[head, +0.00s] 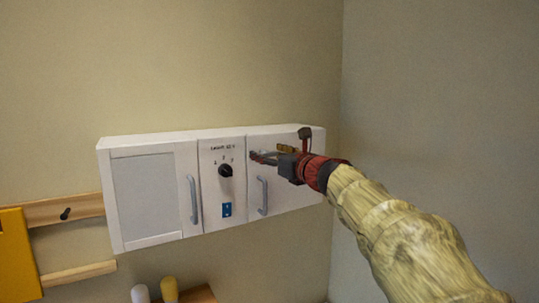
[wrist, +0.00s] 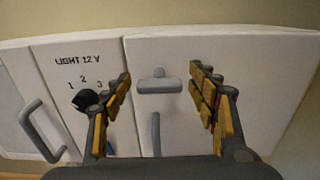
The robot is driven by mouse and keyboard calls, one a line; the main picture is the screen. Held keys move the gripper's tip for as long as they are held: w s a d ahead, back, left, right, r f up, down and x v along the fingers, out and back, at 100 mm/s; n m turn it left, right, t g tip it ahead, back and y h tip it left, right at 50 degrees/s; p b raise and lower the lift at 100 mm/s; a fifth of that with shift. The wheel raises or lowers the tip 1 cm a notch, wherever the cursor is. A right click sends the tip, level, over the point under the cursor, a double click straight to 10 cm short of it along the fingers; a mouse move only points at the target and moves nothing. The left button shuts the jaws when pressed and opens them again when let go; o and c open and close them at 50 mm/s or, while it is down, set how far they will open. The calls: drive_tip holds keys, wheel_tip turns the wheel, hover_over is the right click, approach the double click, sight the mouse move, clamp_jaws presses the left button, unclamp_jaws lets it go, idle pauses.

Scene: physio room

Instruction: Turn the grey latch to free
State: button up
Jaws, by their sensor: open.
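The grey latch (wrist: 159,84) sits on the upper part of the white right-hand cabinet door, seen in the wrist view. Its bar lies level, with a small round piece above its middle. My gripper (wrist: 168,78) is open, with one finger to the left and one to the right of the latch. I cannot tell how far the fingertips are from the door. In the head view my gripper (head: 256,156) is in front of the upper part of that door and hides most of the latch.
Below the latch is a grey door handle (head: 263,195). The middle panel has a black knob (head: 225,171) marked 1, 2, 3 under "LIGHT 12 V", and a blue label (head: 227,210). The left door has another handle (head: 193,199). A grey wall (head: 440,120) stands at right.

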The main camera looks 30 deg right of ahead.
drive_tip(key=shift+c, duration=0.9)
drive_tip(key=c, duration=1)
drive_tip(key=shift+n+b, duration=0.3)
drive_tip(key=shift+b, duration=0.1)
drive_tip(key=n+b, duration=0.1)
drive_tip(key=b, duration=0.1)
drive_tip(key=n+b, duration=0.2)
drive_tip(key=shift+f+n, duration=0.2)
drive_tip(key=shift+n, duration=0.1)
drive_tip(key=n+b, duration=0.4)
drive_tip(key=shift+a+n, duration=0.1)
drive_tip(key=shift+n, duration=0.2)
drive_tip(key=n+b, duration=0.7)
drive_tip(key=n, duration=0.2)
drive_tip(key=shift+b, duration=0.35)
